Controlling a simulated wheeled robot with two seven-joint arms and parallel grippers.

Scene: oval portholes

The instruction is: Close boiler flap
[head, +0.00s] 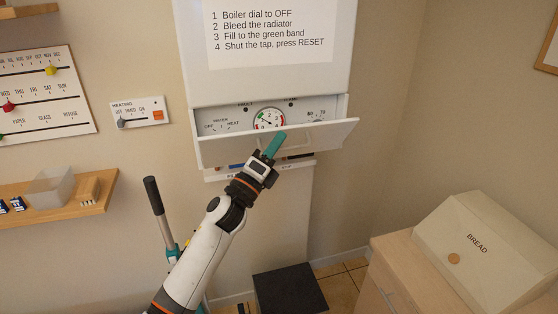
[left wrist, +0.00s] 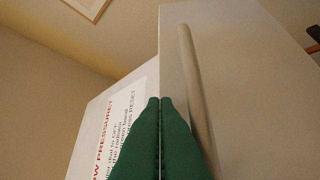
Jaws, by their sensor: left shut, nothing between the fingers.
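The white boiler (head: 270,80) hangs on the wall with a printed instruction sheet on its front. Its flap (head: 320,140) is tilted open at the bottom, with the gauge and dials showing above and behind it. My left gripper (head: 275,144) is shut and empty, its green fingers in front of the flap near the flap's bar handle (head: 296,140). In the left wrist view the shut green fingers (left wrist: 161,100) point up at the flap (left wrist: 250,90), beside its pale handle (left wrist: 196,90). I cannot tell whether they touch the flap. My right gripper is out of view.
A heating switch panel (head: 140,112) and a calendar board (head: 45,95) are on the wall at left, above a wooden shelf (head: 75,205) with a container. A bread box (head: 480,250) sits on a cabinet at right. A dark block (head: 288,290) stands on the floor below.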

